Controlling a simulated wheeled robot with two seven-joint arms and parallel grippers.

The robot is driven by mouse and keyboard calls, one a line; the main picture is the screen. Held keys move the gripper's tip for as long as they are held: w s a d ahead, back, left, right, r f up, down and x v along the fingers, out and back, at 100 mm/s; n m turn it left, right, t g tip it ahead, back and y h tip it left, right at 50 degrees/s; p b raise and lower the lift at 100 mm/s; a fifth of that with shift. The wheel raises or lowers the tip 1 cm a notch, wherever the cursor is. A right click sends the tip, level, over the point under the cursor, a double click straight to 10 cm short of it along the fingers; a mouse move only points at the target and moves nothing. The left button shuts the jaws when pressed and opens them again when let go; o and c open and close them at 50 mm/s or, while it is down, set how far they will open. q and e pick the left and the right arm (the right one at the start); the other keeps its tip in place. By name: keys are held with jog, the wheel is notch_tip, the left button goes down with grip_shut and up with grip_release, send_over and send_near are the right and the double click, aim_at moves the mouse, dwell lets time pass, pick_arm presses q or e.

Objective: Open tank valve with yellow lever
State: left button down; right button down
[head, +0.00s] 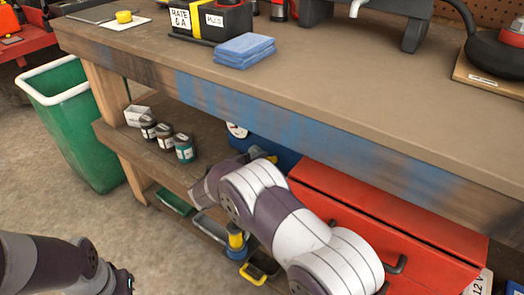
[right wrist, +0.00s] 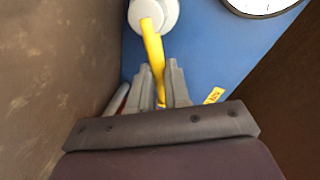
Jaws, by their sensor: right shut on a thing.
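The blue tank (head: 272,150) sits on the lower shelf under the bench, mostly hidden behind my right arm and beside a red toolbox. It fills much of the right wrist view (right wrist: 215,65). Its yellow lever (right wrist: 153,48) runs from a round white valve hub (right wrist: 153,12) down between the fingers of my right gripper (right wrist: 162,85), which is shut on it. In the head view the right gripper (head: 256,153) is mostly hidden by my wrist at the tank. My left arm is at the lower left, its dark end (head: 122,281) only partly visible; the jaw state is unclear.
A red toolbox (head: 385,225) stands right of the tank. Several small jars (head: 184,148) stand on the lower shelf to the left. The wooden bench top (head: 330,75) overhangs the shelf. A green bin (head: 82,130) stands at the left. A gauge (right wrist: 262,4) is on the tank.

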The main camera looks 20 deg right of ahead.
jog(key=shift+w+a+r+n+p, duration=0.25)
jog(key=shift+r+n+p, duration=0.15)
jog(key=shift+n+p, duration=0.55)
jog(key=c, duration=1.1)
grip_release()
jog(key=shift+s+a+r+p, duration=0.15)
jog(key=shift+s+a+p, duration=0.05)
jog(key=shift+a+p, duration=0.2)
jog(key=p+v, duration=0.4)
jog(key=v, duration=0.7)
jog(key=shift+s+a, duration=0.15)
jog(key=shift+a, duration=0.2)
